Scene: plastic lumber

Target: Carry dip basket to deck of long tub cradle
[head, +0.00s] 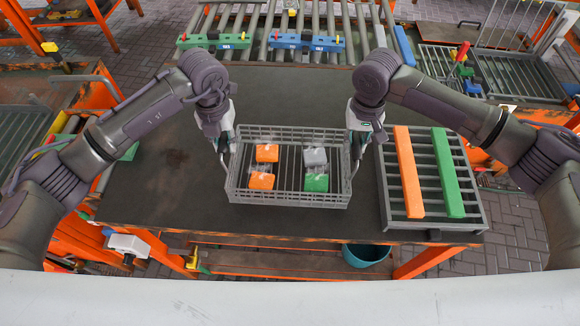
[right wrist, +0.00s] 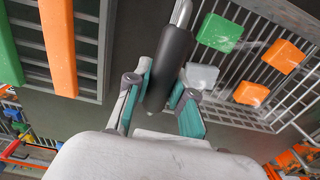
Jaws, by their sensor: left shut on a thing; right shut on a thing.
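The dip basket (head: 288,199) is a grey wire basket over the dark table in the head view, with orange, grey and green blocks inside. My left gripper (head: 226,150) is shut on the basket's left handle. My right gripper (head: 360,145) is shut on its right handle. In the right wrist view the dark handle grip (right wrist: 168,70) lies between the fingers of my right gripper (right wrist: 165,95), and the basket (right wrist: 235,108) shows at the right. I cannot tell whether the basket touches the table. I cannot tell which thing is the long tub cradle.
A grey slatted rack (head: 430,222) with an orange bar (head: 408,172) and a green bar (head: 447,172) lies right of the basket. A roller deck (head: 300,20) with green and blue blocks runs along the back. The table (head: 170,195) is clear left of the basket.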

